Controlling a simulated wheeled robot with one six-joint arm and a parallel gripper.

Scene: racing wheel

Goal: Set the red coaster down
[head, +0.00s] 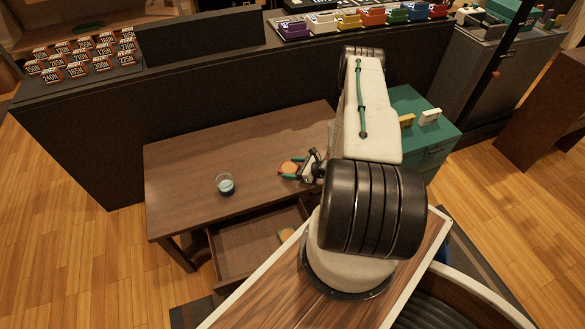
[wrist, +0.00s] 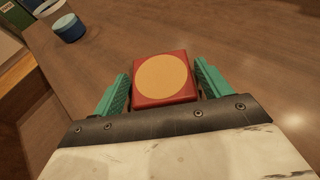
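The red coaster (wrist: 138,98) has a tan round top. In the wrist view it lies flat between the two green fingers of my gripper (wrist: 163,78), close to both. In the head view the coaster (head: 289,167) shows over the right part of the brown table (head: 190,170), with my gripper (head: 299,166) around it. Whether the fingers press on its sides is too fine to tell. Whether it rests on the tabletop or hangs just above is also unclear.
A glass with blue contents (head: 226,186) stands on the table left of my gripper. The table's drawer (head: 240,250) is open in front, with a small orange-topped item (head: 286,235) inside. A green cabinet (head: 432,150) stands to the right. The table's left part is clear.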

